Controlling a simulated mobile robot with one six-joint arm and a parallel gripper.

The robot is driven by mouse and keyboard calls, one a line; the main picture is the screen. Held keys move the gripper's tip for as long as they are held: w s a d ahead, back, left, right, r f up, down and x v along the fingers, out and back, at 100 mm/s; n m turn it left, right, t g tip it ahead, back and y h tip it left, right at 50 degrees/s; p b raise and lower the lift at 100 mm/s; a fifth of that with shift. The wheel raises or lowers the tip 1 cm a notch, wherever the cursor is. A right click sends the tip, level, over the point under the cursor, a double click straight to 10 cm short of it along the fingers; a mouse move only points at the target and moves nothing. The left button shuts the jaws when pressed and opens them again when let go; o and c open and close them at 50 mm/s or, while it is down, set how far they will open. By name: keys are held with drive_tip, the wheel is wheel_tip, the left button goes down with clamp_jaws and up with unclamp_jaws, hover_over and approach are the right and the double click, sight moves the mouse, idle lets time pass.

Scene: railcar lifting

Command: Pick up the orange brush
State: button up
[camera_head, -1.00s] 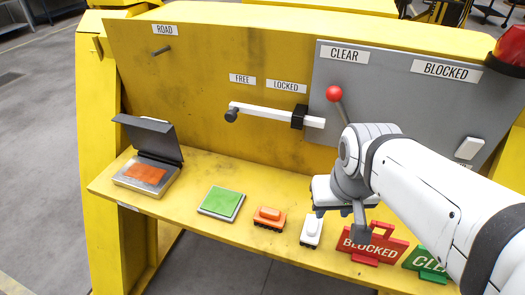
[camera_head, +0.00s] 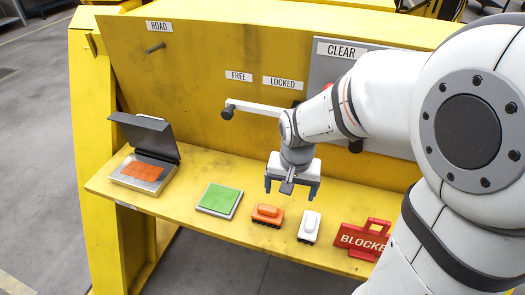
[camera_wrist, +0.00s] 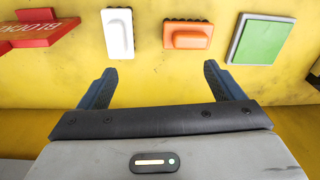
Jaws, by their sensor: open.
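The orange brush (camera_head: 267,215) lies on the yellow shelf, between the green pad and the white brush. It has a raised orange handle on an orange base with dark bristles below. In the wrist view the orange brush (camera_wrist: 187,35) is at the top, right of centre. My gripper (camera_head: 292,190) is open and empty, above the shelf and a little to the right of and behind the orange brush. In the wrist view my gripper (camera_wrist: 167,75) shows its two fingers spread, short of the brushes and not touching them.
The white brush (camera_head: 309,227) stands close to the right of the orange one. A green pad (camera_head: 218,199) and an open tin with an orange pad (camera_head: 143,174) are to the left. A red BLOCKED sign (camera_head: 362,238) stands at right. A white lever (camera_head: 255,107) projects along the panel behind.

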sight(268, 207)
drive_tip(key=shift+o, duration=1.1)
drive_tip(key=shift+m+g, duration=0.5)
drive_tip(key=shift+m, duration=0.1)
drive_tip(key=a+f, duration=0.1)
drive_tip(key=f, duration=0.1)
drive_tip(key=w+a+f, duration=0.1)
drive_tip(key=a+f, duration=0.1)
drive_tip(key=w+a+f, duration=0.1)
drive_tip(key=f, duration=0.1)
drive_tip(key=shift+w+a, duration=0.2)
drive_tip(key=shift+w, duration=0.05)
drive_tip(key=shift+w+a+f+p, duration=0.15)
drive_tip(key=shift+f+p, duration=0.1)
drive_tip(key=shift+f, duration=1.1)
drive_tip(key=shift+s+a+f+p, duration=0.1)
drive_tip(key=shift+f+p, duration=0.15)
drive_tip(key=shift+f, duration=1.05)
drive_tip(key=shift+w+a+f+p, duration=0.15)
drive_tip(key=shift+f+p, duration=0.1)
drive_tip(key=shift+f, duration=1.1)
drive_tip(key=shift+s, duration=0.1)
drive_tip(key=shift+c, duration=0.3)
drive_tip(key=c, duration=1)
drive_tip(key=shift+r, duration=0.1)
wheel_tip(268, 207, up, 10)
drive_tip(key=shift+f+b, duration=0.1)
drive_tip(key=shift+b, duration=0.3)
